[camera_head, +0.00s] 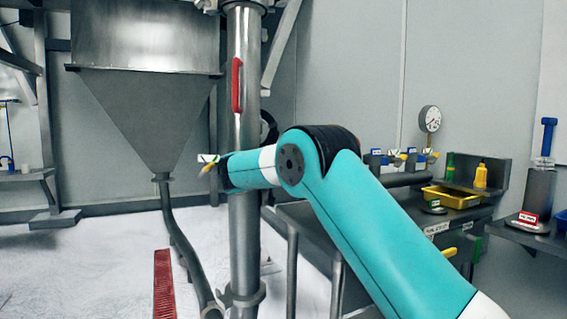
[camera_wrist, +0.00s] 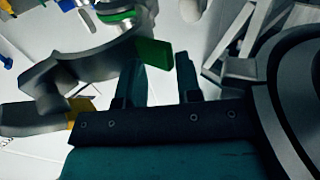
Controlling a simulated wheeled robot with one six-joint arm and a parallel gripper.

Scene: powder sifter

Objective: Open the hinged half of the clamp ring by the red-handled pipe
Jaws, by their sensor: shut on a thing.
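The vertical steel pipe (camera_head: 243,130) with the red handle (camera_head: 237,85) stands left of centre in the head view. My gripper is at the pipe below the red handle, and its fingertips are hidden in that view by my own arm. A white tag (camera_head: 208,158) and a small yellow piece show just left of the pipe there. In the wrist view a grey curved piece (camera_wrist: 70,72), seemingly part of the clamp ring, ends near a green tab (camera_wrist: 153,54). My gripper (camera_wrist: 160,75) is shut on the green tab. Whether the ring half is swung out cannot be told.
A steel hopper (camera_head: 145,110) with an outlet hose (camera_head: 175,235) stands left of the pipe. A bench with a yellow tray (camera_head: 452,197) and a gauge (camera_head: 430,119) is at the right. A red floor grate (camera_head: 164,285) lies left of the pipe. Bare floor extends farther left.

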